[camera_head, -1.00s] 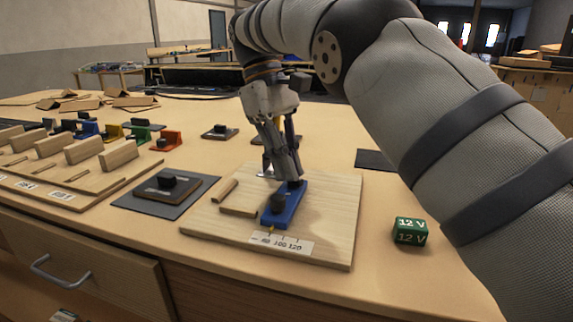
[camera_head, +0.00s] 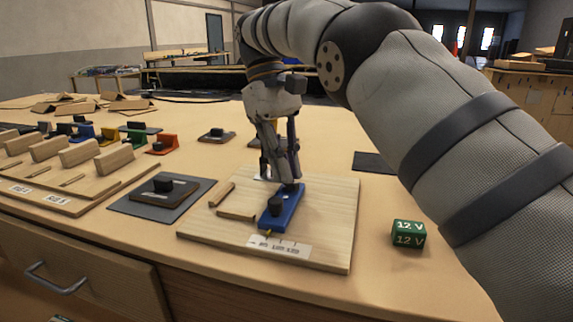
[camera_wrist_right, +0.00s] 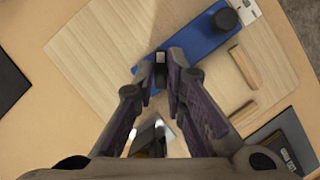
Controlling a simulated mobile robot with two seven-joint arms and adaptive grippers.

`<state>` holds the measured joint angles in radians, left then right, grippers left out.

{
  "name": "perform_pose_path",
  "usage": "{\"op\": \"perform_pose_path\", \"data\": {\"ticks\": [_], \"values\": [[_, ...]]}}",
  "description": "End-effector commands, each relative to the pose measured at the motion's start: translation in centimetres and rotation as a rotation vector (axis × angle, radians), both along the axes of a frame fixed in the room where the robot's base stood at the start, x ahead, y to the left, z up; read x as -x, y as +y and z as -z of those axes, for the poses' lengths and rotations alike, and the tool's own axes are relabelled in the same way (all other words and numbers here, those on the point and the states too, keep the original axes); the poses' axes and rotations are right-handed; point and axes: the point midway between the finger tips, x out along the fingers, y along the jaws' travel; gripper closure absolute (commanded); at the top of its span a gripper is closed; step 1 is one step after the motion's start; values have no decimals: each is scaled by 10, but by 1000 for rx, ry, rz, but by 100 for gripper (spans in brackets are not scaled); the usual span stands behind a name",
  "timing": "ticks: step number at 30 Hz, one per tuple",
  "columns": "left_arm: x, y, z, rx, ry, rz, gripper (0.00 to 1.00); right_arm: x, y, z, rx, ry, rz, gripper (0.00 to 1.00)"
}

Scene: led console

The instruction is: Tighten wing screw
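A blue slider block (camera_head: 283,208) with a round dark knob (camera_head: 276,203) lies on the light wooden board (camera_head: 330,225). In the right wrist view the blue block (camera_wrist_right: 200,38) runs from the fingertips up to the right, towards its knob (camera_wrist_right: 225,19). A small dark piece, apparently the wing screw (camera_wrist_right: 160,70), stands at the block's near end between my fingertips. My right gripper (camera_head: 285,180) points down over the block's far end. Its fingertips are close together on both sides of the screw and look shut on it. The fingers partly hide the screw. My left gripper is out of view.
A scale label (camera_head: 280,247) is at the board's front, with thin wooden strips (camera_head: 236,217) left of the block. A green 12 V cube (camera_head: 408,234) stands right of the board. A dark mat with a black-knobbed plate (camera_head: 165,191) lies left. Table right of the board is mostly clear.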

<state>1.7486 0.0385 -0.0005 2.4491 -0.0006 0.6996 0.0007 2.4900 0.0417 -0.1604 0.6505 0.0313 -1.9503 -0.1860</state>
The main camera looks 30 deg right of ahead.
Motion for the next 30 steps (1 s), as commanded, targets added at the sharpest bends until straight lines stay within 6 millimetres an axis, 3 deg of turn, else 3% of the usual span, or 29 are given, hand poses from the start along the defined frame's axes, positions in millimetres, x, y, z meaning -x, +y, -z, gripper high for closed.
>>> {"op": "perform_pose_path", "data": {"ticks": [1, 2, 17, 23, 30], "values": [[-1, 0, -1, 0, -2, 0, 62, 0, -1, -3, 2, -6, 1, 76], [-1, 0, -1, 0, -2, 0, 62, 0, -1, -3, 1, -5, 1, 69], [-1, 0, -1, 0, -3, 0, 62, 0, 1, 0, -1, 0, -34, 69], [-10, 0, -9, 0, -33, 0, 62, 3, 5, -6, 4, -4, -414, 69], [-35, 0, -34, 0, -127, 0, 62, 10, 9, -13, 14, -13, -1104, 69]]}}
